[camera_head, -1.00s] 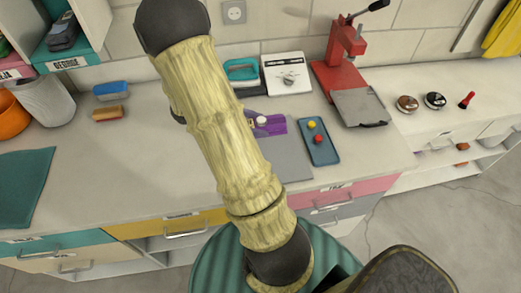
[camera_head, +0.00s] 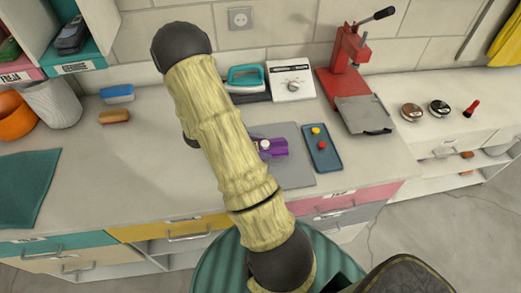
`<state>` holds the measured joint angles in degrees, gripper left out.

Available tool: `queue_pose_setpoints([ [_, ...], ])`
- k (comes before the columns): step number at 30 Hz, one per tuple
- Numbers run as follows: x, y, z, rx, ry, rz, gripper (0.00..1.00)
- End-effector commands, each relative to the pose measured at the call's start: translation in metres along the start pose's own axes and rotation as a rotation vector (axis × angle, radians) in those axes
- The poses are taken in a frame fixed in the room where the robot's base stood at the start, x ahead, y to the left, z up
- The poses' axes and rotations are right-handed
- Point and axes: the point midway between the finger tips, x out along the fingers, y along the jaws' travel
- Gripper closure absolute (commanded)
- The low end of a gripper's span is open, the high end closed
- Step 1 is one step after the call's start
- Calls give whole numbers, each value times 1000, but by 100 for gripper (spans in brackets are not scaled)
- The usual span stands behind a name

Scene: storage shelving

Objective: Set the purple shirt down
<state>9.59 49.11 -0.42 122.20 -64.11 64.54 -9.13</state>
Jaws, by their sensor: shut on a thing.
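The purple shirt (camera_head: 279,148) is a small folded bundle at the grey board (camera_head: 292,178) on the worktop, just right of my arm. Its left part is hidden behind my arm. My gripper is mostly hidden behind my arm, at the shirt's left side, and is shut on the shirt. A small pale round piece (camera_head: 265,144) shows against the shirt; I cannot tell what it belongs to. I cannot tell whether the shirt touches the board.
A blue tray (camera_head: 323,158) with a yellow and a red knob lies right of the shirt. A red press (camera_head: 350,62), a white dial box (camera_head: 291,82) and a teal iron (camera_head: 246,78) stand behind.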

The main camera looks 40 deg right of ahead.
Motion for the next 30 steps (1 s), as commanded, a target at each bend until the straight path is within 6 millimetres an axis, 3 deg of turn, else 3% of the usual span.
queue_pose_setpoints([
  [4,9,0,-15,-1,-2,-1,72],
  [11,10,0,-18,1,1,0,72],
  [12,10,0,-18,0,1,0,46],
  [15,10,0,-18,0,0,0,26],
  [25,8,0,-18,1,0,1,26],
  [30,-6,1,-18,3,0,4,26],
])
